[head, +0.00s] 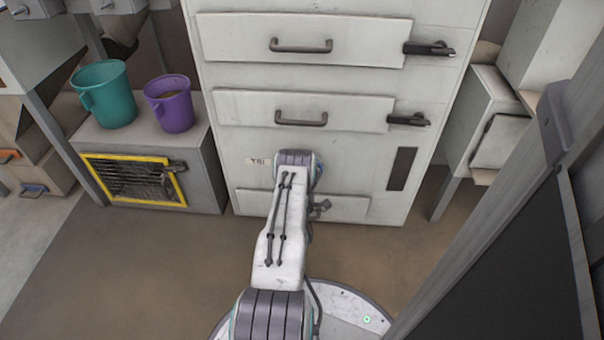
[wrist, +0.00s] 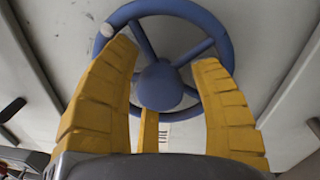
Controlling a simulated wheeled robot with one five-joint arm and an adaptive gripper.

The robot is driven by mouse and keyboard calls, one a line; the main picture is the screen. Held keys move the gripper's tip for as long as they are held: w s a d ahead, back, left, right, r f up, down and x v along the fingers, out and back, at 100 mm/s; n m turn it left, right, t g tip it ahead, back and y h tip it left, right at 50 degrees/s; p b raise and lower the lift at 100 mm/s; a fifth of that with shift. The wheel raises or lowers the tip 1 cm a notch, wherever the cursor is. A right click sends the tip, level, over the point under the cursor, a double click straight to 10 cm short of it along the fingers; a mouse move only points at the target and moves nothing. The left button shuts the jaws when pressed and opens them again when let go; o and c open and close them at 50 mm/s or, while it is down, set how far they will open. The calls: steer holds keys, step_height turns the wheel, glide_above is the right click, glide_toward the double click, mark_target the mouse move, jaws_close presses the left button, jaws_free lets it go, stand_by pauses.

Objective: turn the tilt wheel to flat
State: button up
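The tilt wheel (wrist: 160,85) is blue, with a round hub and spokes, and fills the upper middle of the wrist view. My gripper (wrist: 164,58) has yellow ribbed fingers, spread apart and empty. One finger overlaps the left of the rim and the other overlaps the right; the hub shows between them. A third, narrow yellow piece stands below the hub. I cannot tell whether the fingers touch the wheel. In the head view my arm hides the wheel and most of the gripper.
A pale cabinet (head: 350,165) with handled panels and dark latches stands ahead. At left, a teal bucket (head: 105,95) and a purple bucket (head: 170,103) stand on a grey box (head: 205,165). A dark panel (head: 510,270) is close on the right. Brown floor before the cabinet is open.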

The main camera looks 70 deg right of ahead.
steer(key=shift+o, duration=0.5)
steer(key=shift+w, duration=0.1)
step_height(320, 180, up, 9)
steer(key=shift+w+r, duration=0.1)
steer(key=shift+w, duration=0.05)
steer(key=shift+a+r, duration=0.1)
steer(key=shift+r, duration=0.35)
steer(key=shift+s, duration=0.2)
stand_by(0.4)
